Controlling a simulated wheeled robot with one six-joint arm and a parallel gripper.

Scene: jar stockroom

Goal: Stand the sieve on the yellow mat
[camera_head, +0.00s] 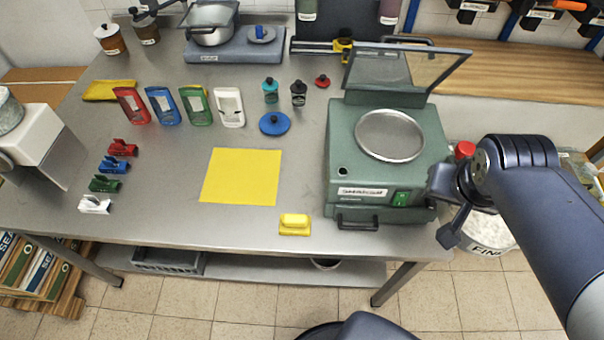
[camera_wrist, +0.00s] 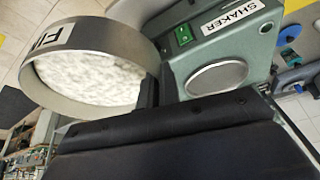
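The sieve is a round metal ring marked "FIN…" with a speckled white inside. In the wrist view the sieve (camera_wrist: 85,75) is large and close, its rim against a dark finger of my gripper (camera_wrist: 150,92). In the head view the sieve (camera_head: 487,234) is partly hidden behind my arm, right of the green shaker and over the floor. My gripper (camera_head: 453,222) is at its left side and appears shut on its rim; the second finger is hidden. The yellow mat (camera_head: 241,177) lies flat and empty on the steel table, left of the shaker.
The green shaker (camera_head: 383,165), its lid raised, stands between my gripper and the mat. A yellow block (camera_head: 294,224) lies near the table's front edge, right of the mat.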

